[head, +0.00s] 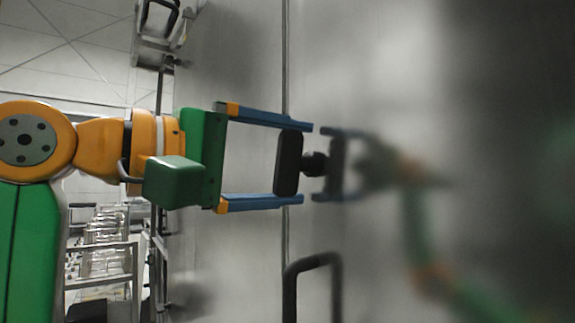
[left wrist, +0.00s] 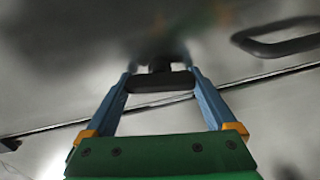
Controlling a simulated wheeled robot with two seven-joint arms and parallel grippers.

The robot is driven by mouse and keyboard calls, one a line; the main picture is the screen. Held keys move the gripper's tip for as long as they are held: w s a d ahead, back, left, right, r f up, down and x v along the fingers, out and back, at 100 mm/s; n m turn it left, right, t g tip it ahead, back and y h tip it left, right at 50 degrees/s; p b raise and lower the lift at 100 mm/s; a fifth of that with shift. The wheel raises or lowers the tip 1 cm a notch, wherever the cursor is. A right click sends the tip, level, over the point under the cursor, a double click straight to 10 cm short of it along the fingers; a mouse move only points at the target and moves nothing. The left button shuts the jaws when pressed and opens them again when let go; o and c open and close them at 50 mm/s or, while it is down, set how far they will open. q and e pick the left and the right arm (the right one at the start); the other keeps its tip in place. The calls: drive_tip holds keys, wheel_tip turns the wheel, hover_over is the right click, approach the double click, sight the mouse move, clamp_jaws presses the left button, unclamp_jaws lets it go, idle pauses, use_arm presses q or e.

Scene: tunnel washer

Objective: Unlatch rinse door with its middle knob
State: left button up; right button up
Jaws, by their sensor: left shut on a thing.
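The rinse door is a shiny metal panel (head: 235,255) that fills the middle and right of the head view and mirrors my arm. The middle knob (head: 288,163) is a black bar on a short round stem, standing out from the metal. My left gripper (head: 305,163) has its blue fingers above and below the knob and is shut on it. In the left wrist view the knob (left wrist: 160,82) lies crosswise between the two blue fingers near their tips. My right gripper does not show in either view.
A dark bar handle (head: 312,262) stands out from the metal below the knob, and it shows at upper right in the left wrist view (left wrist: 285,42). A vertical seam runs behind the knob. A metal rack (head: 103,245) stands at lower left, and a bracket (head: 155,40) is at the top.

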use_arm(q)
drive_tip(key=shift+n, duration=1.1)
drive_tip(key=o, duration=1.1)
drive_tip(key=shift+c, duration=0.2)
drive_tip(key=shift+s+a+f+b, duration=0.15)
drive_tip(key=shift+a+b, duration=0.2)
drive_tip(key=shift+b, duration=0.1)
drive_tip(key=b+v, duration=0.2)
drive_tip(key=v, duration=0.4)
drive_tip(key=shift+s+a, duration=0.2)
drive_tip(key=shift+d, duration=0.1)
